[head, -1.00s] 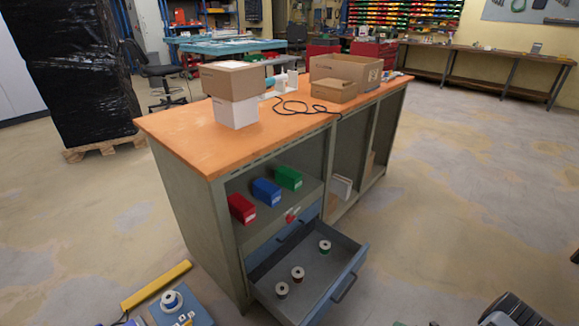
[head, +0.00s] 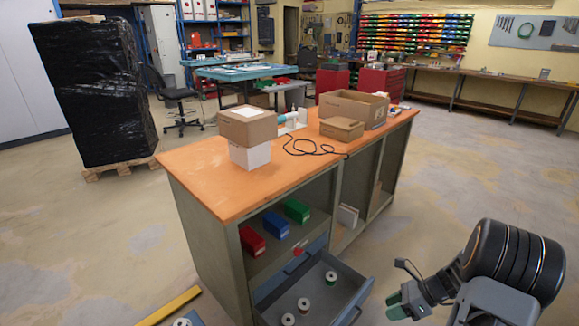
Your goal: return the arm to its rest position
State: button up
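My arm (head: 505,270) shows at the lower right of the head view, folded in front of my body and clear of the workbench. My gripper (head: 408,300) is at its left end, above the floor and to the right of the open drawer (head: 345,312). Dark fingers with a green part show there. They are too small and turned away to tell whether they are open or shut, or whether anything is held.
The workbench (head: 196,168) has an orange top carrying cardboard boxes (head: 248,124). Red (head: 252,241), blue (head: 270,223) and green (head: 296,210) boxes stand on its shelf. Several spools lie in the open drawer. The floor (head: 480,170) to the right is clear.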

jog(key=s+a+r+n+t+h+p, duration=0.1)
jog(key=s+a+r+n+h+p, duration=0.2)
jog(key=r+n, duration=0.5)
jog(key=s+a+r+n+t+h+p, duration=0.1)
jog(key=s+a+r+n+h+p, duration=0.2)
jog(key=r, duration=1.2)
jog(key=s+a+r+n+t+h+p, duration=0.1)
jog(key=s+a+r+n+h+p, duration=0.2)
jog(key=a+r+n+p, duration=0.4)
notch_tip(320, 180, up, 5)
jog(key=n, duration=0.6)
jog(key=shift+f+p, duration=0.2)
jog(key=shift+p, duration=0.1)
